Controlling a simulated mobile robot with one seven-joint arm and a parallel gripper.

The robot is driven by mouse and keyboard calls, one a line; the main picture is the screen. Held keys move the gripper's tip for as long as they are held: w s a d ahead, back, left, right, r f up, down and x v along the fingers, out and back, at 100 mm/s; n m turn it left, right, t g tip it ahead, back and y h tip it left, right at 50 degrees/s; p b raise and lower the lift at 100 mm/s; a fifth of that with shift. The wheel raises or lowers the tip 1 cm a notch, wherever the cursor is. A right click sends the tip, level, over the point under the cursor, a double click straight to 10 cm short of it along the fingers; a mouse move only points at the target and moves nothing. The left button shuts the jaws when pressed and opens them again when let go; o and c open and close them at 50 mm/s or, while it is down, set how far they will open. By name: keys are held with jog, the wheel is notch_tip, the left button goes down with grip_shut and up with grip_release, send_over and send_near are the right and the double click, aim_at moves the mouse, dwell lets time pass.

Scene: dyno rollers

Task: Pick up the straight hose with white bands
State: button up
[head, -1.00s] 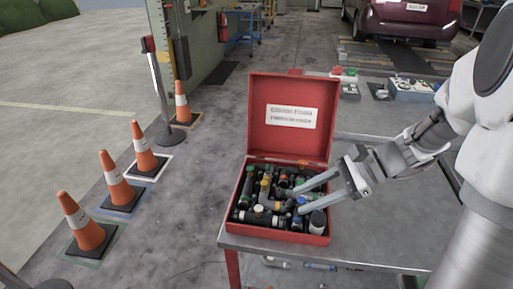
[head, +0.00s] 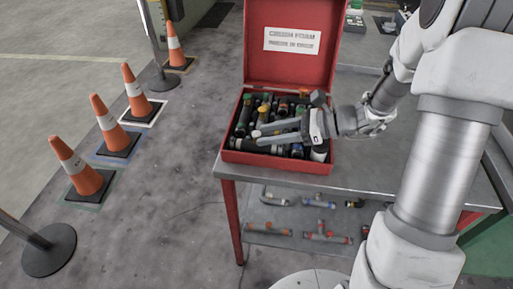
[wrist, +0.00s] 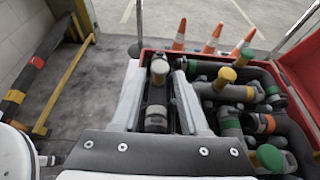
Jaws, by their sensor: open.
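A dark straight hose with pale bands (wrist: 156,95) lies between the fingers of my gripper (wrist: 158,80) in the wrist view, running along them. In the head view, a pale-banded hose end (head: 241,143) shows along the front wall of the open red box (head: 277,163); the fingers hide much of what lies there. My gripper (head: 260,135) is open, reaching in from the right low over the box's front part. I cannot tell whether either finger touches the hose.
Dark pipe fittings with green, yellow and orange caps (wrist: 227,75) crowd the box beside the right finger. The raised red lid (head: 290,60) stands behind. The grey table (head: 375,160) is clear right of the box. More fittings (head: 325,234) lie on a lower shelf.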

aim_at(253, 136)
jog(key=b+x, duration=0.1)
jog(key=x, duration=0.5)
jog(key=shift+a+b, duration=0.3)
jog(key=shift+b, duration=0.1)
grip_shut()
